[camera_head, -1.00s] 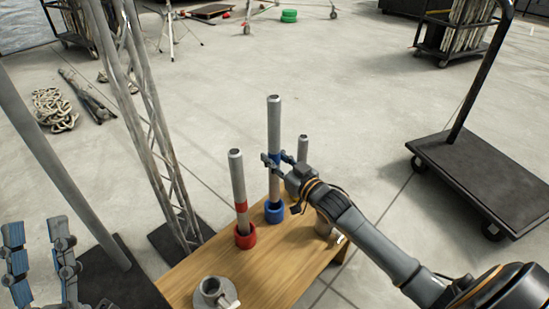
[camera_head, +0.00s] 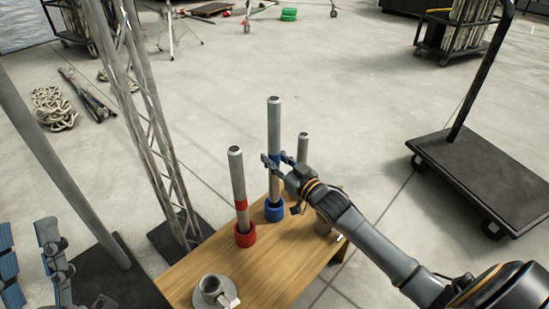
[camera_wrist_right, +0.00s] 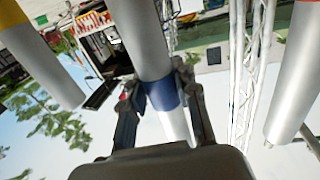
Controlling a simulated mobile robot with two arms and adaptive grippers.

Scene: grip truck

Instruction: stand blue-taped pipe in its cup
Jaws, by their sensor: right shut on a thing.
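The blue-taped pipe (camera_head: 274,125) is grey and upright, with its lower end at the blue cup (camera_head: 274,211) on the wooden table. It looks to be inside the rim, but I cannot see how deep. My right gripper (camera_head: 276,160) is shut around the pipe at its blue tape, well above the cup. In the right wrist view the blue tape (camera_wrist_right: 163,94) shows between the fingers. My left gripper (camera_head: 27,250) is at the lower left edge, partly cut off, its blue-padded fingers apart and empty, away from the pipe.
A red-taped pipe (camera_head: 237,175) stands in a red cup (camera_head: 245,236) close on the left. Another pipe (camera_head: 303,147) stands behind my right gripper. A grey cup-like piece (camera_head: 211,289) is on the table (camera_head: 185,273). A truss (camera_head: 150,125) rises at left; a black cart (camera_head: 480,175) stands at right.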

